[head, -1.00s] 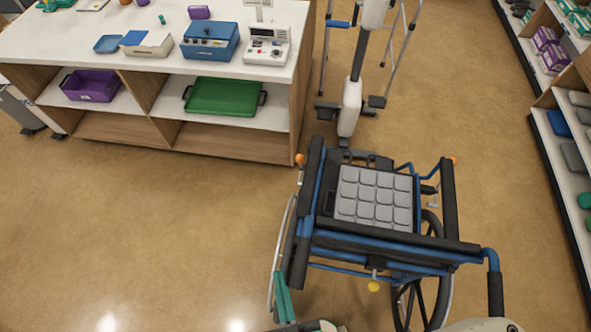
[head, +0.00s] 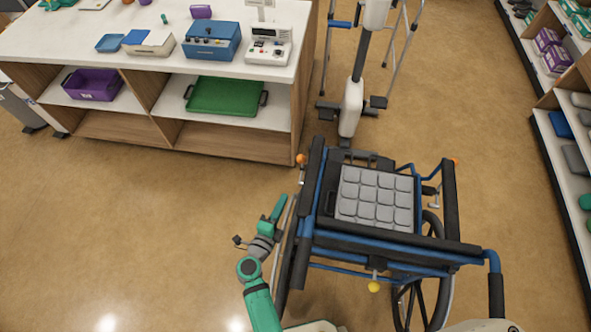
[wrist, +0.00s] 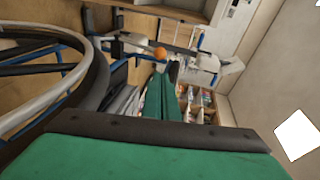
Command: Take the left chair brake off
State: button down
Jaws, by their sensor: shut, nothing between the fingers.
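The wheelchair (head: 375,255) stands at the lower right of the head view, with a grey cushioned seat. The left brake's orange knob (head: 301,159) sits on a short lever at the chair's front left, above the left wheel. In the wrist view the orange knob (wrist: 159,52) shows beyond the fingertips, on its metal lever. My gripper (head: 281,200) is shut and empty just outside the left wheel, pointing forward. It is apart from the knob, behind it. Its green fingers (wrist: 165,90) fill the lower middle of the wrist view.
The left wheel (wrist: 85,85) runs close beside my fingers. A shelf counter (head: 225,148) stands ahead to the left, and a white-and-grey standing device (head: 350,108) is ahead of the chair. The floor left of the chair is clear. Another orange knob (head: 455,161) is on the chair's right.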

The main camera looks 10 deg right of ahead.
jog(key=shift+w+f+m+g, duration=0.3)
jog(key=shift+w+f+m, duration=0.3)
jog(key=shift+w, duration=0.4)
jog(key=shift+d+f, duration=0.1)
jog(key=r+x, duration=0.1)
jog(key=x, duration=1.2)
jog(key=shift+w+d, duration=0.2)
jog(key=shift+w, duration=0.25)
jog(key=shift+d+r, duration=0.1)
jog(key=shift+r, duration=0.05)
